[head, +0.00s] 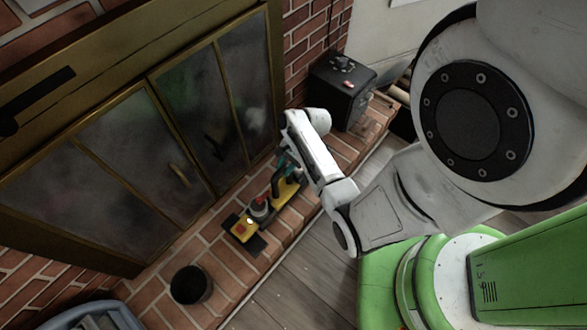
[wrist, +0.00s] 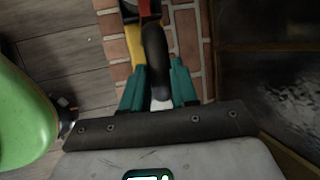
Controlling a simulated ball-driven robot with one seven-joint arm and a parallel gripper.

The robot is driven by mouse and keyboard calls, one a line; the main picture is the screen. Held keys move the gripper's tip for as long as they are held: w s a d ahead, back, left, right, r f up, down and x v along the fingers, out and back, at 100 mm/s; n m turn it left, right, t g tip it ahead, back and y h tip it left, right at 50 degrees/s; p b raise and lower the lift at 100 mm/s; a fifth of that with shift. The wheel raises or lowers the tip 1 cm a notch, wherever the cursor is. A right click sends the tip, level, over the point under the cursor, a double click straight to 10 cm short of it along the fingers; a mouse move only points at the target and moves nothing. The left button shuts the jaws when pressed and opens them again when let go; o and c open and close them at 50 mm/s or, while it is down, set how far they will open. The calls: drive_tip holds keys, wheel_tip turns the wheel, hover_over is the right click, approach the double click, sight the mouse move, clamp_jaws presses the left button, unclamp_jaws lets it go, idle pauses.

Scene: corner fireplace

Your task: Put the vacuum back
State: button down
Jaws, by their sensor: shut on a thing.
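The yellow, black and red handheld vacuum (head: 243,227) lies on the brick hearth, its grey and red middle part facing up. In the wrist view its dark curved handle (wrist: 154,48) runs between the teal fingers, with yellow and red parts beyond. My gripper (head: 284,164) reaches down at the vacuum's far end. In the wrist view my gripper (wrist: 158,78) is shut on the dark handle. The arm partly hides the fingers in the head view.
A black box (head: 342,88) with small items on top stands on the hearth's far end. A black bucket (head: 190,285) stands nearer, and a blue-grey bin (head: 88,312) is at lower left. Glass fireplace doors (head: 150,145) border the hearth. Wooden floor (head: 305,285) lies in front.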

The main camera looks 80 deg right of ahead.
drive_tip(key=shift+w+d+f, duration=0.45)
drive_tip(key=shift+w+f, duration=0.1)
drive_tip(key=shift+f, duration=0.05)
drive_tip(key=shift+w+f+b, duration=0.1)
drive_tip(key=shift+f+b, duration=0.7)
drive_tip(key=shift+f, duration=1)
drive_tip(key=c, duration=0.9)
unclamp_jaws()
drive_tip(key=shift+o, duration=0.2)
drive_tip(key=p+v, duration=0.3)
drive_tip(key=v, duration=0.9)
drive_tip(key=a+r+n+g+h, duration=0.1)
drive_tip(key=a+r+n, duration=0.5)
drive_tip(key=a+n, duration=0.5)
drive_tip(key=w+a+r+n+g+h, duration=0.1)
drive_tip(key=a+r+n, duration=0.5)
drive_tip(key=a+n, duration=0.6)
drive_tip(key=shift+w+a+g+h, duration=0.35)
drive_tip(key=shift+a+g, duration=0.35)
drive_tip(key=shift+a, duration=0.15)
